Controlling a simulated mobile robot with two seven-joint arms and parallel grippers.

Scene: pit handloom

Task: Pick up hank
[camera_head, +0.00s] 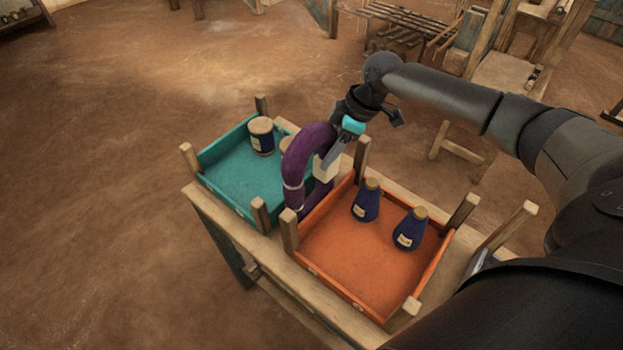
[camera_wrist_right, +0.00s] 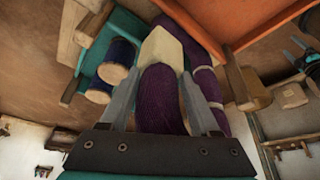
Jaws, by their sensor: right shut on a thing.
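The purple hank (camera_head: 297,165) hangs as a curved loop with pale ties, above the gap between the teal tray and the orange tray in the head view. My right gripper (camera_head: 335,152) is shut on its upper part. In the right wrist view the hank (camera_wrist_right: 162,100) lies between the two grey fingers, with a cream band or tag (camera_wrist_right: 161,48) just beyond them. The hank's lower end is partly hidden behind the orange tray's edge and post, so I cannot tell if it touches the table. My left gripper is not in view.
The orange tray (camera_head: 350,256) holds two blue cones (camera_head: 366,200). Both have wooden corner posts and stand on a wooden table (camera_head: 262,248). Wooden loom frames stand behind. Open floor lies left.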

